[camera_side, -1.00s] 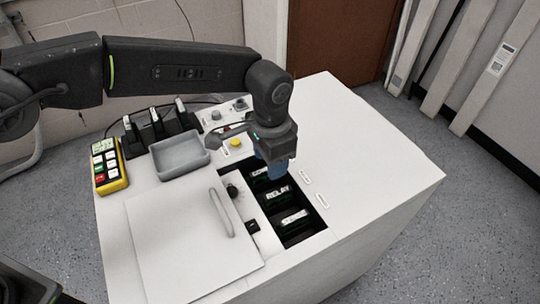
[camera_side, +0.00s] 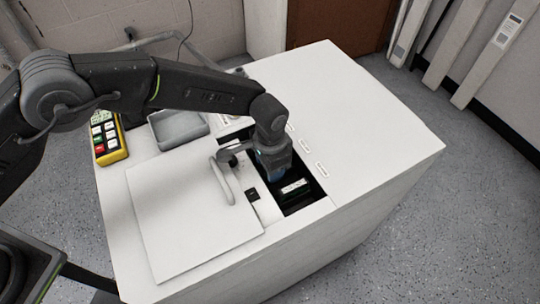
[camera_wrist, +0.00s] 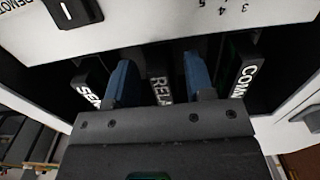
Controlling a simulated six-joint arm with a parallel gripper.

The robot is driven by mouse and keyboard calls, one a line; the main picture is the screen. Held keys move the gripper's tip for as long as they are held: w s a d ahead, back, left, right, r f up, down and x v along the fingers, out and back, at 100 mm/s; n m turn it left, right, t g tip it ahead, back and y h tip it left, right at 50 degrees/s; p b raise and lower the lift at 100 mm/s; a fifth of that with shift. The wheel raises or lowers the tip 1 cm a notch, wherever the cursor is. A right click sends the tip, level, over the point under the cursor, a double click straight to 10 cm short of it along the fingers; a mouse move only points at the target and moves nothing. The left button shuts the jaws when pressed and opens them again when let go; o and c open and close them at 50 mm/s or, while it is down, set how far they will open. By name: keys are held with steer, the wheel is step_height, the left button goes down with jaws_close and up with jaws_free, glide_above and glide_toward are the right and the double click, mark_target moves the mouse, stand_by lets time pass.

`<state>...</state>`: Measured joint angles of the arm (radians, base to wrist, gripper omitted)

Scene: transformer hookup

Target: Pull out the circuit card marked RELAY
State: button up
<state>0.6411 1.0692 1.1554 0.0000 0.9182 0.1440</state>
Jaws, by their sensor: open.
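The RELAY card (camera_wrist: 160,88) shows in the wrist view in the middle of the dark slot bay, its label partly covered by my gripper's body. My gripper (camera_wrist: 160,80) is open, with one blue finger on each side of the RELAY card; I cannot tell whether they touch it. In the side view my gripper (camera_side: 272,174) points down into the bay and hides the RELAY card. The card starting with SEN (camera_wrist: 88,90) is to the left in the wrist view, and the card starting with COM (camera_wrist: 243,80) is to the right.
A flat lid with a handle (camera_side: 222,183) lies left of the bay (camera_side: 318,205). A rocker switch (camera_wrist: 72,10) sits on the panel beside the bay. A grey tray (camera_side: 178,128) and a yellow keypad (camera_side: 107,138) stand at the back left. The cabinet top at right is clear.

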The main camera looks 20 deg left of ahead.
steer(key=shift+f, duration=0.1)
steer(key=shift+c, duration=0.4)
jaws_close()
stand_by(0.3)
